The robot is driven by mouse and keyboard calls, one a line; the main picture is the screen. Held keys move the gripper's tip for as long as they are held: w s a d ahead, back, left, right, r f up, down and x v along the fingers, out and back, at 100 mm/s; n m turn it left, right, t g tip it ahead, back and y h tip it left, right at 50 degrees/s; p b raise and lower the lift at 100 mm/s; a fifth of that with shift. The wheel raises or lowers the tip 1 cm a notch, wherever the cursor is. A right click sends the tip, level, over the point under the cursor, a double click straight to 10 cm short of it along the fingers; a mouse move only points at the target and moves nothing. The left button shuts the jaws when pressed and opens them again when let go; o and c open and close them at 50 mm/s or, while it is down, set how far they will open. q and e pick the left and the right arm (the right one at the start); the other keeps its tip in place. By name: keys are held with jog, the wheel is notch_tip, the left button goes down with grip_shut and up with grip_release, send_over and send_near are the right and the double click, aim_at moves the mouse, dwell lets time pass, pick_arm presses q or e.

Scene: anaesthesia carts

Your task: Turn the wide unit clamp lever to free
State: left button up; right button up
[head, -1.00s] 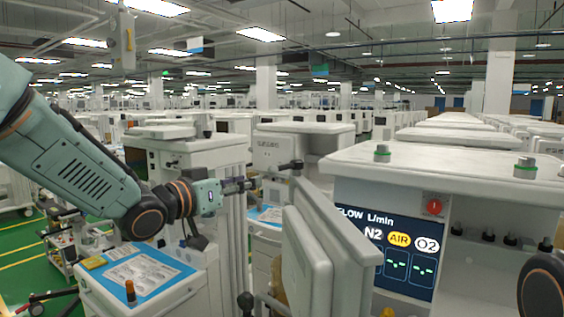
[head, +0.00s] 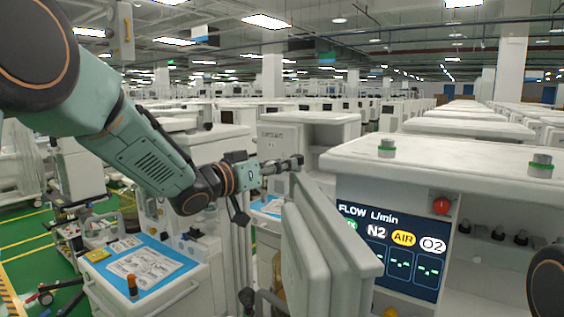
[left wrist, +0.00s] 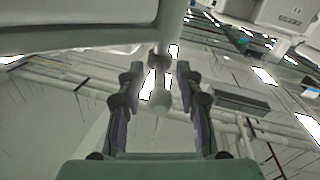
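My left gripper (head: 296,163) reaches in from the left, beside the top corner of a tilted pale panel (head: 325,255) in the head view. In the left wrist view its two fingers (left wrist: 158,75) are apart. A pale rod with a rounded end (left wrist: 160,97) shows between them, with gaps visible on both sides. This may be the clamp lever, but I cannot tell for sure. In the head view the gripper hides most of that spot. My right gripper is out of view.
The white unit (head: 400,165) with a flow display (head: 388,250) and red knob (head: 441,206) stands at right. A cart with a blue-edged top (head: 140,268) is at lower left. A dark knob (head: 246,297) stands low in the middle. Green floor shows at left.

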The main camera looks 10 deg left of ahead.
pick_arm(q)
jog(key=shift+w+d, duration=0.25)
jog(key=shift+w, duration=0.05)
jog(key=shift+s+a+r, duration=0.35)
jog(key=shift+s+a, duration=0.15)
jog(key=shift+s, duration=0.2)
jog(key=shift+w+d+f, duration=0.3)
jog(key=shift+w+d, duration=0.15)
jog(key=shift+w, duration=0.25)
jog(key=c, duration=0.5)
jog(key=shift+c, duration=0.7)
jog(key=shift+s+a, duration=0.1)
jog(key=shift+a, duration=0.05)
grip_shut()
jog(key=shift+r, duration=0.1)
